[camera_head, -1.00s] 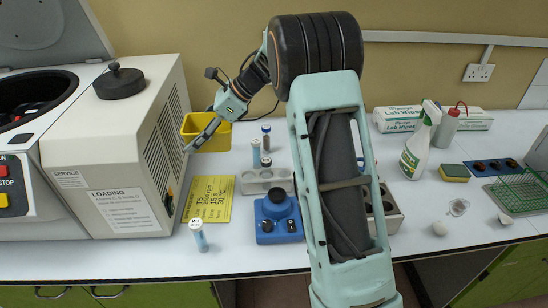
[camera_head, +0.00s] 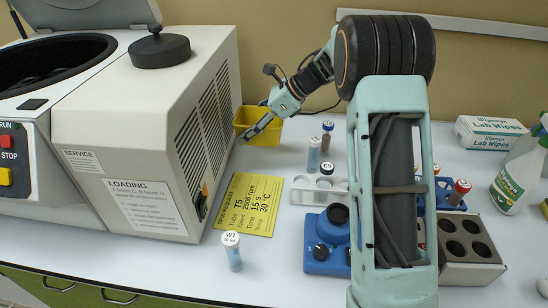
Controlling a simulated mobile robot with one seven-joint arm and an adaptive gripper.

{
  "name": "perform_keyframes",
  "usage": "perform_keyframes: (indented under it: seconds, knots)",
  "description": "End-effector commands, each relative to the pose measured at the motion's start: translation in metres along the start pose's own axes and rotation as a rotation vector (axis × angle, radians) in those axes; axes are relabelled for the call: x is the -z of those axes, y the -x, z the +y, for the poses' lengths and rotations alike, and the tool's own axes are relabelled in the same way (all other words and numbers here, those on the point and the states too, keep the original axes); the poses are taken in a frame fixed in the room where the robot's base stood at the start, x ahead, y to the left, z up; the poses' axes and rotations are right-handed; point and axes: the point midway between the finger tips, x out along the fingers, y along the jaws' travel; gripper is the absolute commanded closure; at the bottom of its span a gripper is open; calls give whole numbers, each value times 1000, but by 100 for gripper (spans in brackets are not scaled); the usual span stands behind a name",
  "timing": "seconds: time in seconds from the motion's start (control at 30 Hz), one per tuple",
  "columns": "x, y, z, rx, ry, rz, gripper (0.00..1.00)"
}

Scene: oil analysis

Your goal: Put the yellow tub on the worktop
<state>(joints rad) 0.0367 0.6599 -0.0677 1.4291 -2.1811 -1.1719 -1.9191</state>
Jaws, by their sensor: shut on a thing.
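The yellow tub (camera_head: 266,136) is at the back of the white worktop (camera_head: 285,268), beside the rear right side of the big centrifuge. My gripper (camera_head: 246,139) reaches down to it from the upper right. It is shut on the tub, with its fingers across the tub's front and rim. The fingers hide part of the tub. I cannot tell whether the tub's base touches the worktop or is a little above it.
The centrifuge (camera_head: 150,130) fills the left. Two tubes stand right of the tub. A Lab Wipes box (camera_head: 490,132) is at the back right.

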Motion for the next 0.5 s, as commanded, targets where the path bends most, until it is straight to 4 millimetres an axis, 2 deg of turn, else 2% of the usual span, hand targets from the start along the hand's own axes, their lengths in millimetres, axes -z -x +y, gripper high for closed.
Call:
perform_keyframes:
  seconds: [0.03,0.2,0.5]
  knots:
    - [10,-8,1,-4,-5,1,60]
    - [30,-28,1,-2,-3,1,60]
    - [52,-48,1,-2,-3,1,60]
